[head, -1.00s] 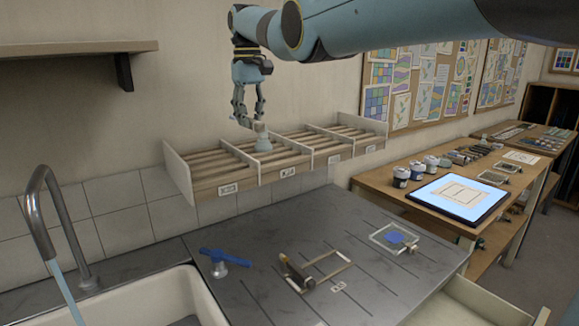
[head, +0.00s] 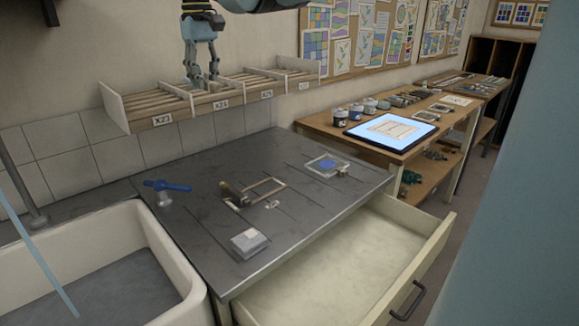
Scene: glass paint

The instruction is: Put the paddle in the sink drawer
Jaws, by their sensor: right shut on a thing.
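A blue, flat-bladed piece that may be the paddle (head: 168,185) lies across a small grey stub on the metal worktop, beside the sink; I cannot be sure it is the paddle. An open cream drawer (head: 432,240) with a dark handle sticks out from under the worktop at the lower right. Its visible floor looks bare. My right gripper (head: 206,84) points down at the wall rack (head: 165,118). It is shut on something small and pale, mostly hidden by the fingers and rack. My left gripper is not in view.
A white sink (head: 165,250) lies at the lower left. On the worktop (head: 190,225) are a brown roller-like piece with a frame (head: 262,190), a glass plate with blue (head: 328,165) and a grey block (head: 248,243). A side table (head: 310,127) holds jars and a lit panel.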

